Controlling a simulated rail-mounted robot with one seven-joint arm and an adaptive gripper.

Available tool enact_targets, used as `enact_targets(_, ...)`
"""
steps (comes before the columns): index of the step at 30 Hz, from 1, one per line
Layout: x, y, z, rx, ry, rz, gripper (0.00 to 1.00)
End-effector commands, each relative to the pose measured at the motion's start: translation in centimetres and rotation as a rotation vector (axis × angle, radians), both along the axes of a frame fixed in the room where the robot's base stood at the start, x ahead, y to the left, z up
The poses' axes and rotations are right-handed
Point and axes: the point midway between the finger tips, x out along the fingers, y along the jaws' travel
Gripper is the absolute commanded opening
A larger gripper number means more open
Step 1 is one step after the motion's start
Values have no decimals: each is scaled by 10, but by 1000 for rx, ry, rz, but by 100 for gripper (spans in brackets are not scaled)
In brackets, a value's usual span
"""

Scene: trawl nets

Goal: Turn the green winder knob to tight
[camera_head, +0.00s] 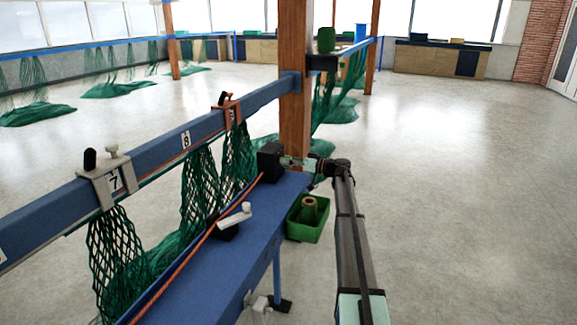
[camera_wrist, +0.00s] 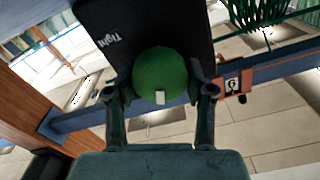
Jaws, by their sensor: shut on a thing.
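The green winder knob (camera_wrist: 161,72) is round and sits on the face of the black winder box (camera_wrist: 100,20) in the wrist view. A white mark shows on the knob's edge at the bottom of the picture. The word "Tight" is printed on the box, up and left of the knob. My gripper (camera_wrist: 160,92) is shut on the knob, one finger at each side. In the head view the winder box (camera_head: 268,160) stands at the far end of the blue bench, with my gripper (camera_head: 291,162) at its right side. The knob is not clear there.
An orange rope runs along the blue bench (camera_head: 225,262) to the box. A white-handled cleat (camera_head: 234,217) stands on the bench. A blue rail (camera_head: 150,150) with clamps and green nets runs alongside. A wooden post (camera_head: 295,110) stands behind; a green bin (camera_head: 309,222) hangs right.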

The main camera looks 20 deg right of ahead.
Motion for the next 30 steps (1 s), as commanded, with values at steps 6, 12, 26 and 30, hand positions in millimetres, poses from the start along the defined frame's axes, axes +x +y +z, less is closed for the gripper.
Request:
enact_targets(6, 2, 0, -1, 146, 145, 0, 18)
enact_targets(12, 3, -1, 0, 280, 281, 0, 18)
enact_targets(26, 4, -1, 0, 587, 592, 1, 18)
enact_targets(30, 4, -2, -1, 681, 687, 1, 18)
